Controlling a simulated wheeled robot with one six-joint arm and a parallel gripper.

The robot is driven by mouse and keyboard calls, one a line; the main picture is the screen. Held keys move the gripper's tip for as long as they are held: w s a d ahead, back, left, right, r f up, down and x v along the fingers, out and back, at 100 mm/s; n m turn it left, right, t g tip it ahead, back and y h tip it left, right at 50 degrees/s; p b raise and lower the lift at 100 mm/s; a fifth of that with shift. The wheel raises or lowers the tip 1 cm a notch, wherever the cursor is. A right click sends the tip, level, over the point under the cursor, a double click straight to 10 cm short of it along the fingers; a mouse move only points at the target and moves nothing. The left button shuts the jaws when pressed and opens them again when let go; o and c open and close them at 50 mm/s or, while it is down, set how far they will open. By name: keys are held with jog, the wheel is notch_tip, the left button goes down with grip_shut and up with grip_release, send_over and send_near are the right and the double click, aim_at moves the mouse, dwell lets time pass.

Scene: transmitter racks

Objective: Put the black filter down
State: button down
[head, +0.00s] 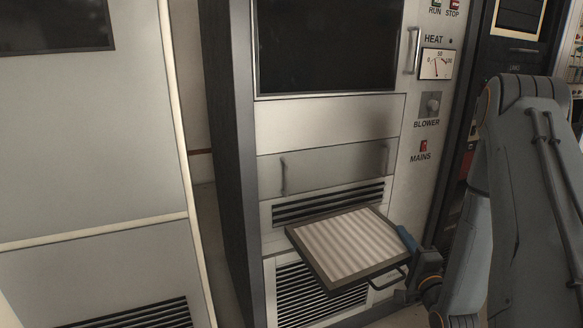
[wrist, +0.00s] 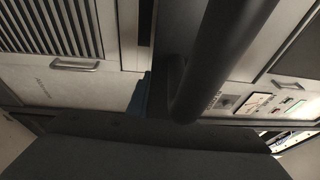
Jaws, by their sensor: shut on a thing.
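The black filter (head: 347,245) is a square panel with a dark frame and a pale pleated face. It is held tilted in the air in front of the rack's lower vents. My gripper (head: 404,262) is at its right edge, shut on the filter by its dark handle. A blue finger (wrist: 140,95) shows beside the bar; the other finger is hidden.
The rack (head: 330,140) stands behind the filter, with a handled drawer panel (head: 335,172), an upper vent (head: 325,204) and a lower grille (head: 300,292). A grey cabinet (head: 90,150) is at left. Blower and mains switches (head: 423,146) are at right. Little floor shows.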

jog(key=s+a+r+n+y+p, duration=0.1)
jog(key=s+a+r+y+p, duration=0.1)
jog(key=a+r+p, duration=0.7)
jog(key=s+a+r+n+y+p, duration=0.1)
jog(key=s+a+r+y+p, duration=0.15)
jog(key=r+p, duration=1.15)
jog(key=s+a+r+n+y+p, duration=0.1)
jog(key=s+a+r+p, duration=0.3)
jog(key=r+p, duration=0.75)
jog(key=shift+g, duration=0.4)
jog(key=f+b, duration=0.1)
jog(key=b, duration=0.1)
jog(key=a+f+b, duration=0.1)
jog(key=b, duration=0.1)
jog(key=w+f+b, duration=0.1)
jog(key=f+b, duration=0.1)
jog(key=shift+w+a+b, duration=0.1)
jog(key=shift+a+b, duration=0.05)
jog(key=shift+b, duration=0.25)
